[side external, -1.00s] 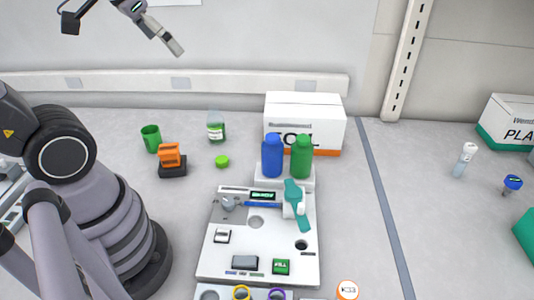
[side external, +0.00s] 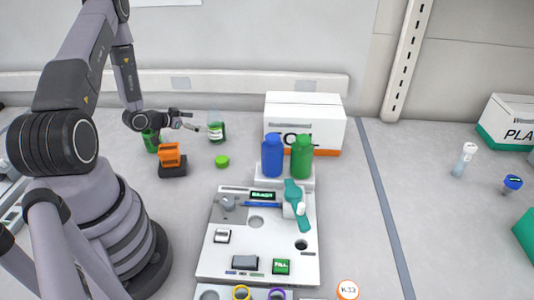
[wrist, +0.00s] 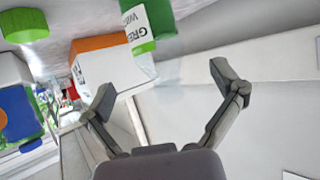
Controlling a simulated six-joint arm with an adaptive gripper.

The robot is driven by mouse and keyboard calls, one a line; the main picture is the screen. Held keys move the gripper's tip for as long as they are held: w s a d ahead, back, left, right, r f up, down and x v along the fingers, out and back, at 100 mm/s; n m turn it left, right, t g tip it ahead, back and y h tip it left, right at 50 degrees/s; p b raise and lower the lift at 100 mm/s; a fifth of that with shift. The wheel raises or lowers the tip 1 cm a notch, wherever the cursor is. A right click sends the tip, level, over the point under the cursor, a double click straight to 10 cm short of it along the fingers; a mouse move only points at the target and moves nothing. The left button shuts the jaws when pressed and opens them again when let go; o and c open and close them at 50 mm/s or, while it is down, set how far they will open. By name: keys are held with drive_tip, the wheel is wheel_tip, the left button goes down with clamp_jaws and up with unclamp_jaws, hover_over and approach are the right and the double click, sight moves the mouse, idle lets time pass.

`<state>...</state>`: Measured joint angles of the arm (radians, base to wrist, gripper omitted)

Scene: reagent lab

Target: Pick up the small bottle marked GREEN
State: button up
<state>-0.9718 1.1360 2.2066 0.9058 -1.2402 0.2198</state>
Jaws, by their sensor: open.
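A green cup (side external: 151,144) stands below my wrist, partly hidden by it. An orange block on a dark base (side external: 171,161) and a green cap (side external: 222,161) are nearby. A white carton (side external: 318,112), blue bottle (side external: 272,156) and green bottle (side external: 301,158) stand to the right.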

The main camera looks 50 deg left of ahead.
sight(208, 125)
drive_tip(key=shift+s+f, duration=0.35)
drive_tip(key=shift+f, duration=0.2)
drive_tip(key=shift+d+f+n+t, duration=0.1)
drive_tip(key=shift+f+n+t, duration=0.05)
drive_tip(key=shift+n+t, duration=0.15)
drive_tip(key=x, duration=0.7)
drive_tip(key=shift+w, duration=0.15)
drive_tip(key=shift+c, duration=0.2)
drive_tip(key=c, duration=1.2)
drive_tip(key=shift+c, duration=0.5)
